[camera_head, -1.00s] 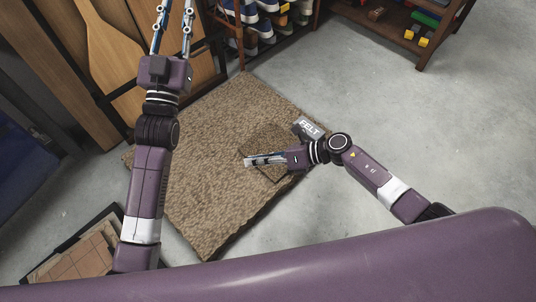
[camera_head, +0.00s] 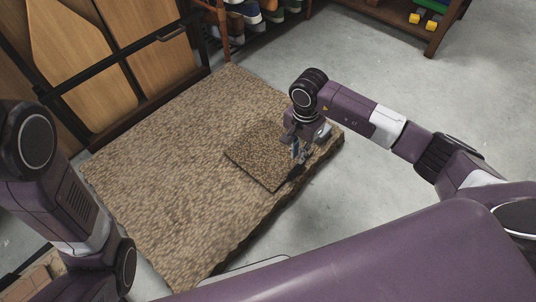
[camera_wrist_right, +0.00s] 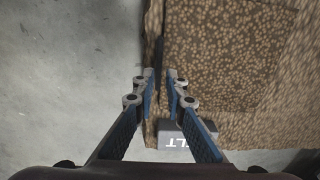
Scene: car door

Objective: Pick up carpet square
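The carpet square (camera_head: 262,150) is a small brown speckled piece lying on a larger tan carpet (camera_head: 165,165) in the head view. In the right wrist view the carpet square (camera_wrist_right: 225,55) fills the upper right, its left edge near the fingertips. My right gripper (camera_head: 299,156) points down at the square's right side. Contact with the square cannot be told. My left gripper is out of view.
A grey label block (camera_wrist_right: 185,138) with partly visible lettering sits beside the square, below the fingers in the wrist view. Wooden panels in a dark rack (camera_head: 170,35) stand at the back left. A shelf (camera_head: 440,30) is at the back right. Grey floor (camera_head: 400,85) is clear on the right.

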